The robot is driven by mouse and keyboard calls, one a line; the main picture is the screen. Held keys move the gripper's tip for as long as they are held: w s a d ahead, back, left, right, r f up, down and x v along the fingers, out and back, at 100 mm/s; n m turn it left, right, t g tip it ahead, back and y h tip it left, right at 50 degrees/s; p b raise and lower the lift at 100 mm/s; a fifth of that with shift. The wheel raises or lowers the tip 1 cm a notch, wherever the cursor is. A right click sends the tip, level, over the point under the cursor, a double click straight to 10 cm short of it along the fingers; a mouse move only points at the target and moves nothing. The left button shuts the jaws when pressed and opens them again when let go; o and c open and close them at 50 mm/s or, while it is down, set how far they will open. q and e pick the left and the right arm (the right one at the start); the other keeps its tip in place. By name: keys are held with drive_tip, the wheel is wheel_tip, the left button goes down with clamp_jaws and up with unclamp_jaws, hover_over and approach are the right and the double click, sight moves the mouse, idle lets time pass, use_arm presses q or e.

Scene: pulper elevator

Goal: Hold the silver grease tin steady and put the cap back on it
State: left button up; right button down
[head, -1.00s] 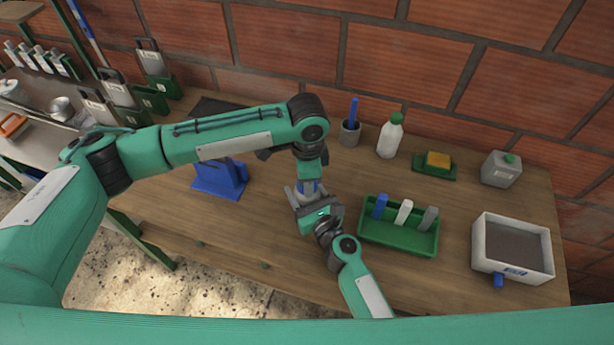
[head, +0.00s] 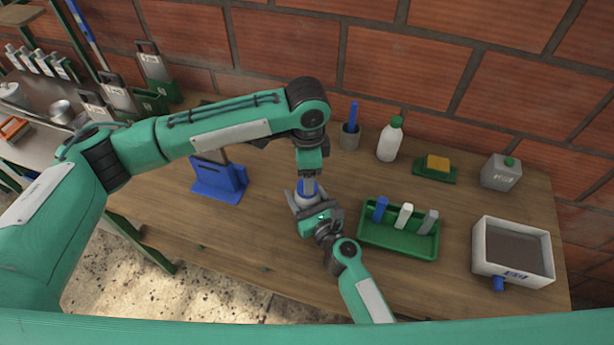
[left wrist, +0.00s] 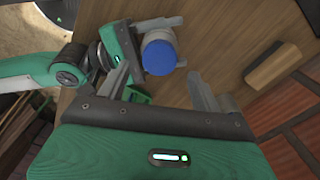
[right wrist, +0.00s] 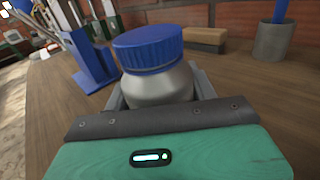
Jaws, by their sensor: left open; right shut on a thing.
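The silver grease tin (right wrist: 158,88) stands upright, with its ribbed blue cap (right wrist: 147,47) sitting level on its top. In the head view the tin (head: 303,199) and cap (head: 307,187) are partly hidden by my arms. My right gripper (head: 318,212) is shut around the tin's body, one finger on each side. My left gripper (head: 309,168) is above the cap. In the left wrist view its fingers (left wrist: 158,72) are open and apart from the cap (left wrist: 158,57), which shows between them. Whether the cap is screwed tight cannot be seen.
A green tray (head: 398,238) with blue, white and grey items is right of the tin. A blue stand (head: 218,180) is to the left. A cup with a blue stick (head: 350,137), a white bottle (head: 390,140), a sponge (head: 437,162), a canister (head: 501,171) and a white box (head: 512,250) stand around.

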sight(307, 200)
use_arm(q)
drive_tip(key=shift+r, duration=0.15)
drive_tip(key=shift+c, duration=0.4)
drive_tip(key=n, duration=0.1)
drive_tip(key=r+n, duration=0.1)
drive_tip(key=n, duration=0.2)
drive_tip(key=shift+d+r, duration=0.1)
drive_tip(key=shift+r, duration=0.15)
drive_tip(key=n, duration=0.1)
drive_tip(key=r+n, duration=0.1)
drive_tip(key=n, duration=0.1)
drive_tip(key=r+n, duration=0.1)
drive_tip(key=n, duration=0.1)
drive_tip(key=shift+f, duration=0.1)
drive_tip(key=shift+f, duration=3.95)
drive_tip(key=shift+c, duration=0.2)
drive_tip(key=c, duration=1)
drive_tip(key=shift+o, duration=0.2)
